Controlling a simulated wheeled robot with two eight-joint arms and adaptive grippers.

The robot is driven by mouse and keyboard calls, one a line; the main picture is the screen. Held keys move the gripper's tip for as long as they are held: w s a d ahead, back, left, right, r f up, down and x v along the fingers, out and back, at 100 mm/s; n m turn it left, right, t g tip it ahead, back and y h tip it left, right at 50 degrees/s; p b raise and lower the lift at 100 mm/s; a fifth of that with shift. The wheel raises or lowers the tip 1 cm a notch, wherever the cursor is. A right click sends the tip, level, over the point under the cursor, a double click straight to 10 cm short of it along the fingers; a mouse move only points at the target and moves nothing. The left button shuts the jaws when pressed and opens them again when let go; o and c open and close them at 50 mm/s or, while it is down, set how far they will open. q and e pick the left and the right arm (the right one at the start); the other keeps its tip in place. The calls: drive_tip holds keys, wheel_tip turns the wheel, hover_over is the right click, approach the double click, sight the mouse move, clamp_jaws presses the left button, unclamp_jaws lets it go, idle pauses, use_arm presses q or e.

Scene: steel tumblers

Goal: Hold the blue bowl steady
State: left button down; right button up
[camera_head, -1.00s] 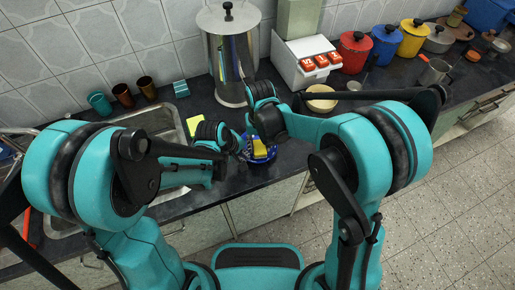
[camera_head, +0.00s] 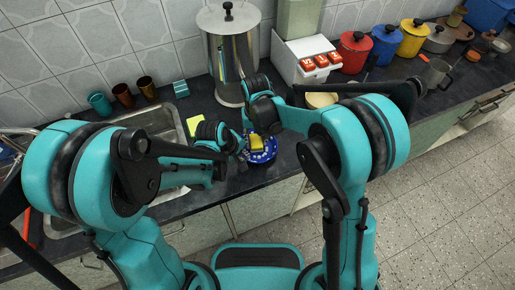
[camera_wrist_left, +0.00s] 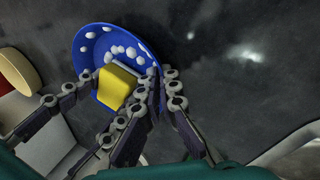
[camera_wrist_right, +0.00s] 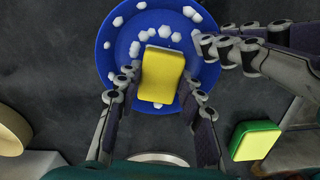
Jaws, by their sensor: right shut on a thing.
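The blue bowl (camera_head: 264,157) stands on the dark counter in front of me, with white foam blobs inside; it also shows in the left wrist view (camera_wrist_left: 88,45) and the right wrist view (camera_wrist_right: 112,62). My left gripper (camera_wrist_left: 160,82) is shut on the bowl's rim, one finger inside and one outside. Its fingertips show at the bowl's right side in the right wrist view (camera_wrist_right: 212,38). My right gripper (camera_wrist_right: 157,95) is shut on a yellow sponge (camera_wrist_right: 161,78) with a pale back, held in the bowl. The sponge hides part of the bowl's inside.
A cream round dish (camera_head: 321,100), a tall steel pot (camera_head: 231,60) and a white box (camera_head: 290,62) stand behind. Colored pots (camera_head: 384,45) line the right. The counter's front edge is close.

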sight(259, 147)
drive_tip(key=shift+w+a, duration=0.1)
drive_tip(key=shift+w, duration=0.1)
drive_tip(key=shift+f, duration=0.15)
drive_tip(key=shift+s, duration=0.15)
drive_tip(key=shift+s+d, duration=0.35)
drive_tip(key=shift+s, duration=0.45)
drive_tip(key=shift+s+d, duration=0.35)
drive_tip(key=shift+s, duration=0.4)
drive_tip(key=shift+w, duration=0.1)
drive_tip(key=shift+w+a, duration=0.35)
drive_tip(key=shift+w, duration=0.45)
drive_tip(key=shift+w+a, duration=0.35)
drive_tip(key=shift+w, duration=0.45)
